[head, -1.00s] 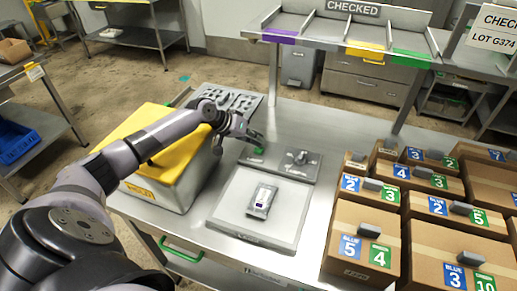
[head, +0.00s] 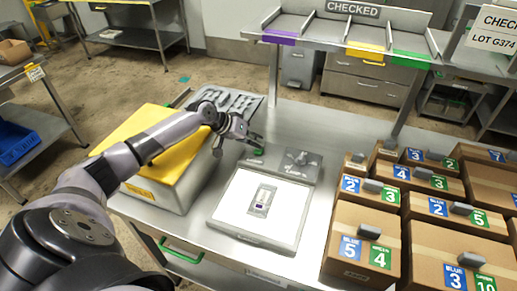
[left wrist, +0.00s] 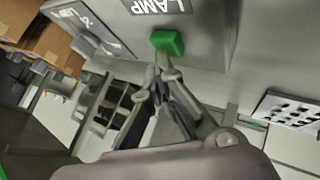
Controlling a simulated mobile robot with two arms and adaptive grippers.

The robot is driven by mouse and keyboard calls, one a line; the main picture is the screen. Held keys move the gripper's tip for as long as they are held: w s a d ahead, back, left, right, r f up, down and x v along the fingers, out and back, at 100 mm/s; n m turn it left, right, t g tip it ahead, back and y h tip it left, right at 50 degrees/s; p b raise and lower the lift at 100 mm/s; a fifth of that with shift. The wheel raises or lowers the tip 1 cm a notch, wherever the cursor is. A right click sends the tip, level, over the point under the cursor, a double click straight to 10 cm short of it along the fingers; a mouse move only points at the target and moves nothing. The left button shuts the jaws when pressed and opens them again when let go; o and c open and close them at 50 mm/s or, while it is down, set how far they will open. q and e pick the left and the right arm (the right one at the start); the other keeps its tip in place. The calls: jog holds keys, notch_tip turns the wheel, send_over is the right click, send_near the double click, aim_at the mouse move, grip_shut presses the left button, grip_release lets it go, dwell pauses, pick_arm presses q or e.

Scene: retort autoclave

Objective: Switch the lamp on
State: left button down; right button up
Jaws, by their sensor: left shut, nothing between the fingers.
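The green lamp button (head: 258,152) sits on the grey control block at the back of the light panel (head: 232,205). The panel's face glows bright white. In the left wrist view the button (left wrist: 168,42) is beside the word LAMP. My left gripper (head: 260,139) is shut and empty, with its tips at the button. In the left wrist view the tips (left wrist: 160,62) are at the button's near edge; whether they touch it I cannot tell. My right gripper is out of view.
A pouch (head: 263,199) lies on the lit panel. A grey knob (head: 300,158) is right of the button. A yellow-lidded bin (head: 166,196) stands left, under my left arm. Numbered cardboard boxes (head: 357,222) fill the right. A CHECKED shelf (head: 352,32) is behind.

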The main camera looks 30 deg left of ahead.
pick_arm(q)
jog(key=shift+r+p, duration=0.55)
jog(key=shift+r, duration=0.2)
jog(key=shift+r, duration=0.1)
notch_tip(320, 180, up, 6)
jog(key=p, duration=0.5)
